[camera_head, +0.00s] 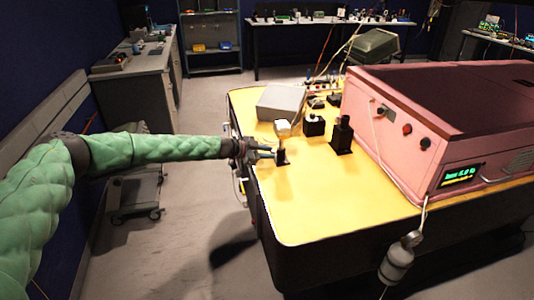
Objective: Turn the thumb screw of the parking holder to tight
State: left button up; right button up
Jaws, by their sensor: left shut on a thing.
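A small black holder (281,158), which looks like the parking holder, stands near the left edge of the yellow table top, with a pale block-like head (283,128) above it. My left gripper (272,153) reaches in from the left, low against the holder's left side. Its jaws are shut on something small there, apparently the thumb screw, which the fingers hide. How far the screw is turned cannot be seen. My right gripper is not in view.
The yellow table (310,215) is clear at its front. A black post (342,135), a small black holder (314,125) and a grey box (281,102) stand close behind and right. A large pink enclosure (400,125) fills the right side. A grey cylinder (397,262) hangs at the front edge.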

pick_arm(q)
jog(key=shift+s+f+m+t, duration=0.1)
jog(key=shift+f+m+t, duration=0.1)
jog(key=shift+m+t, duration=0.5)
jog(key=shift+m+t+b, duration=0.3)
jog(key=shift+m+b, duration=0.2)
jog(key=shift+m, duration=0.1)
jog(key=shift+s, duration=0.1)
jog(key=shift+m+t+b, duration=0.5)
jog(key=shift+m+b, duration=0.25)
jog(key=shift+m, duration=0.35)
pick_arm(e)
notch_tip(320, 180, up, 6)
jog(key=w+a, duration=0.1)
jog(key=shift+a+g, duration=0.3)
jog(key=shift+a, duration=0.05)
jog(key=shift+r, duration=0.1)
pick_arm(q)
jog(key=o, duration=1)
